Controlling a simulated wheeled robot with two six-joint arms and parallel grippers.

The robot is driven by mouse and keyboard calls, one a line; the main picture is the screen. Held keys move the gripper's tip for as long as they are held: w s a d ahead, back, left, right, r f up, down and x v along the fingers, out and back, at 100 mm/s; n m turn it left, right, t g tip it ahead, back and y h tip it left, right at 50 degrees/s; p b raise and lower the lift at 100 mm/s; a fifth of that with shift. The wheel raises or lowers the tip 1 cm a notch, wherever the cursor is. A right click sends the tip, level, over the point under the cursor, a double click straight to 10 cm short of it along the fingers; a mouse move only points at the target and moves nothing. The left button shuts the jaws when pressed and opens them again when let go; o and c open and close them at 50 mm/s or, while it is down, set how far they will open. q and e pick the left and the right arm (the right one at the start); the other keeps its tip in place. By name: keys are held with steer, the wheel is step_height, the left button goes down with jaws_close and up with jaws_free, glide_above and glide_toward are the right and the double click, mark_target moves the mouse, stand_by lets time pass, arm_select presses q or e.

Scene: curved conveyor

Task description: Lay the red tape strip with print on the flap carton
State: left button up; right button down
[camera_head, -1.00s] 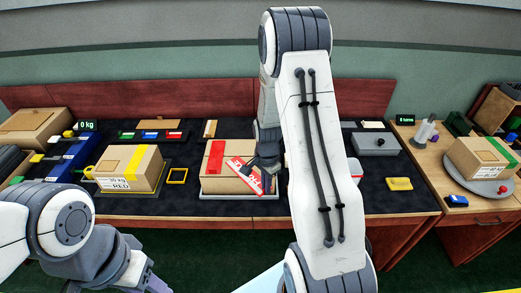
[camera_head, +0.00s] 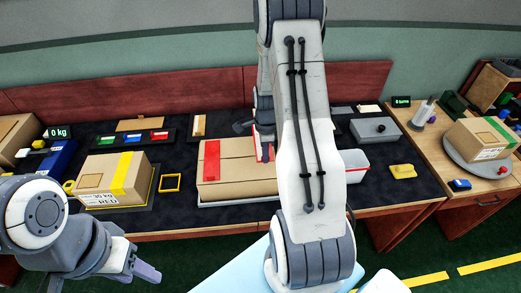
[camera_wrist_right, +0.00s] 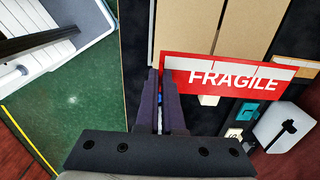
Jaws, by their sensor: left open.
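The flap carton (camera_head: 238,182) sits in the middle of the dark bench, with a plain red strip (camera_head: 211,160) on its left part. The red tape strip with white FRAGILE print (camera_wrist_right: 230,77) crosses the carton's edge in the right wrist view; whether it touches the carton I cannot tell. In the head view only a red-and-white piece of it (camera_head: 264,146) shows beside my right arm. My right gripper's fingers (camera_wrist_right: 162,76) are closed on the strip's end; my arm mostly hides them in the head view. My left gripper (camera_head: 143,268) is open and empty, low at the left.
A carton with yellow tape (camera_head: 122,177) stands left of the flap carton, beside a small yellow frame (camera_head: 170,183). Right of my arm are a white bin (camera_head: 354,164), a grey box (camera_head: 375,130) and a yellow block (camera_head: 402,171). Another carton (camera_head: 482,139) sits on a round turntable.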

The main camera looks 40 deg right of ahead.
mark_target(265, 176)
steer(key=shift+w, duration=0.1)
stand_by(0.3)
steer(key=shift+f+b, duration=2.75)
steer(key=shift+f, duration=1.15)
steer(key=c, duration=1)
jaws_free()
step_height(265, 176, up, 10)
steer(key=shift+r+b, duration=0.25)
steer(key=shift+b, duration=0.4)
